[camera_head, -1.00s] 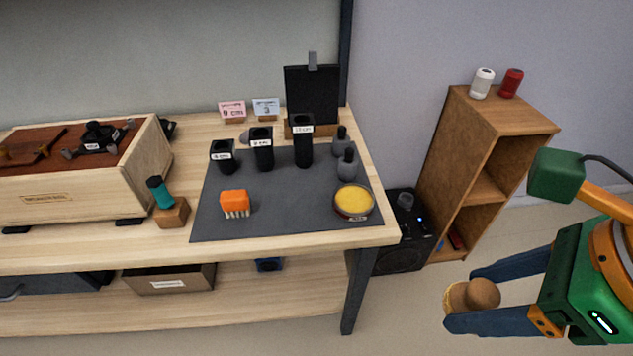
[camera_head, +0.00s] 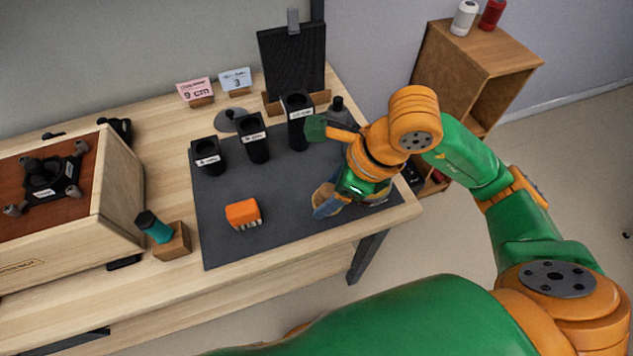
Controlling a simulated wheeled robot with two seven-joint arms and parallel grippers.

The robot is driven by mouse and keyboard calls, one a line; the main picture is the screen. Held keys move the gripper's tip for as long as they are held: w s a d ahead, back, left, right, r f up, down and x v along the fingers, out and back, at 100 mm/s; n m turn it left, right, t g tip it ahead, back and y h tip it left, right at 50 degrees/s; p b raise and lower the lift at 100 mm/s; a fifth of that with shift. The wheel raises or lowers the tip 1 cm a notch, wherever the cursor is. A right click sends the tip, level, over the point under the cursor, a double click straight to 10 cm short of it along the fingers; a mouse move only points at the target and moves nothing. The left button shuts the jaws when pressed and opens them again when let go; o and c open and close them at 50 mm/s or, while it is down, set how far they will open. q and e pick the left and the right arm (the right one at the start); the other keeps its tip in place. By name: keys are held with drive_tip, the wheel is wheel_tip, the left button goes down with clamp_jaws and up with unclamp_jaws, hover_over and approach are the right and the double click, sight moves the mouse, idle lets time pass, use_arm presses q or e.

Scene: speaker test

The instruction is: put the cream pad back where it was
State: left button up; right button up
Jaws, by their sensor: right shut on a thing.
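The cream pad (camera_head: 321,194) shows only as a small tan-brown patch between the blue fingers of my right gripper (camera_head: 324,202). My right gripper is shut on it and is over the right part of the dark grey mat (camera_head: 290,205). I cannot tell whether the pad touches the mat or anything on it. The round yellow-topped tin, seen at the mat's right side earlier, is now mostly or wholly hidden behind my right gripper and wrist. My left gripper is not in view.
An orange brush (camera_head: 243,213) lies left of my right gripper. Black labelled cups (camera_head: 253,142) stand behind on the mat. A teal-handled tool (camera_head: 155,228) stands in a wooden block, beside a wooden box (camera_head: 118,195). A shelf (camera_head: 480,55) stands right of the table.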

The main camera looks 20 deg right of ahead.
hover_over(311, 207)
drive_tip(key=d, duration=0.1)
drive_tip(key=f, duration=0.2)
drive_tip(key=s+f, duration=0.1)
drive_tip(key=f, duration=0.1)
drive_tip(key=shift+f, duration=0.35)
wheel_tip(311, 207, down, 2)
drive_tip(key=shift+f+p, duration=0.2)
drive_tip(key=shift+p, duration=0.15)
drive_tip(key=shift+d, duration=0.1)
drive_tip(key=shift+f, duration=0.1)
drive_tip(key=shift+w+f+b, duration=0.1)
drive_tip(key=shift+f+b, duration=0.05)
drive_tip(key=shift+b, duration=0.15)
drive_tip(key=o, duration=1.3)
